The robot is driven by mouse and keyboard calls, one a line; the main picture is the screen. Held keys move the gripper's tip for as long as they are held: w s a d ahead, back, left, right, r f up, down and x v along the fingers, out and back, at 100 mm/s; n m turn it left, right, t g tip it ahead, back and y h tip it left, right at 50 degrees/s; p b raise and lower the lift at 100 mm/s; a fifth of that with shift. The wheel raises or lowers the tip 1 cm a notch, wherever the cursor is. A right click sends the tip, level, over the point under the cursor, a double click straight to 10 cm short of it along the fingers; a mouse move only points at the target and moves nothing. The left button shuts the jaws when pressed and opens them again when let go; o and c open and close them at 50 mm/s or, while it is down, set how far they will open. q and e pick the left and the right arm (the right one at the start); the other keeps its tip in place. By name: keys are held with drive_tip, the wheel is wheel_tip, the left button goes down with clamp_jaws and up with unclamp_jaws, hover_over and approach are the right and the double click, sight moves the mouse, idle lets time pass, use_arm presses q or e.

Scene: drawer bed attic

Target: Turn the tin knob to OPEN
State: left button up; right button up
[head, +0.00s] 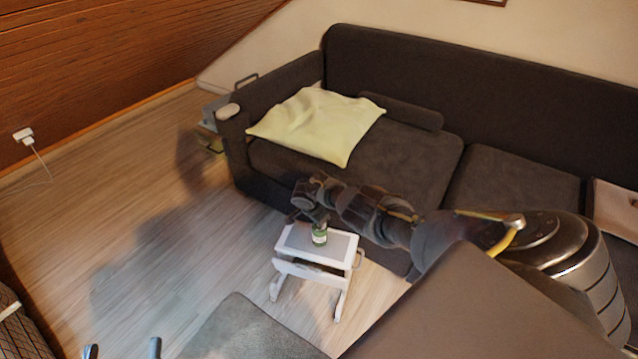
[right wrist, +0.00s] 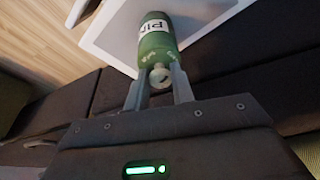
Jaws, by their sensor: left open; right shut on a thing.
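A green tin (head: 319,234) with a white label stands on a small white stool-like table (head: 345,262). In the right wrist view the tin (right wrist: 157,45) shows part of its label and small pale marks near its end. A pale round knob (right wrist: 160,76) with a dark mark sits at that end. My right gripper (right wrist: 160,84) is shut on the knob, one finger on each side. In the head view my right arm reaches in from the right and hides the knob. My left gripper (head: 122,349) is open and empty at the bottom left edge, far from the tin.
A dark sofa (head: 400,160) with a pale yellow cushion (head: 315,122) stands behind the table. A grey padded surface (head: 245,330) is at the bottom. Wooden floor (head: 120,220) is clear to the left. A white wall socket (head: 23,134) is at the far left.

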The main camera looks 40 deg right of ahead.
drive_tip(key=shift+a+f+m, duration=0.1)
drive_tip(key=shift+m, duration=0.7)
drive_tip(key=shift+m+g, duration=0.5)
drive_tip(key=shift+m, duration=0.4)
drive_tip(key=shift+m+b, duration=0.6)
drive_tip(key=shift+m, duration=0.1)
drive_tip(key=shift+m+g+b, duration=0.3)
drive_tip(key=shift+m+g, duration=0.1)
drive_tip(key=shift+m, duration=0.4)
drive_tip(key=o, duration=0.9)
drive_tip(key=shift+c, duration=0.2)
